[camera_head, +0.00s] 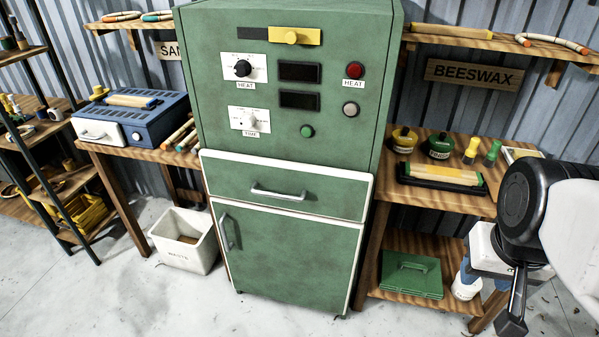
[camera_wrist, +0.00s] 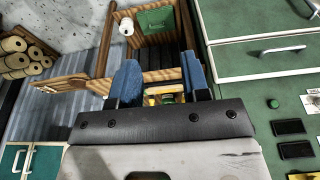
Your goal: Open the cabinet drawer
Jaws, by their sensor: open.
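The green cabinet (camera_head: 290,110) stands upright in the middle of the head view. Its drawer (camera_head: 340,195) has a pale edge and a silver bar handle (camera_head: 278,193), and sits shut below the control panel. In the wrist view the drawer front (camera_wrist: 235,60) and its handle (camera_wrist: 283,49) show at the upper right. My gripper (camera_wrist: 160,80) is open, with two blue fingers apart and nothing held between them. It is off to the right of the cabinet, away from the handle. The drawer's inside is hidden.
Below the drawer is a shut door (camera_head: 290,260) with its own handle (camera_head: 226,232). A wooden bench (camera_head: 385,197) with jars and a tray stands on the right, near my arm. A white waste bin (camera_head: 184,240) stands left. The floor in front looks clear.

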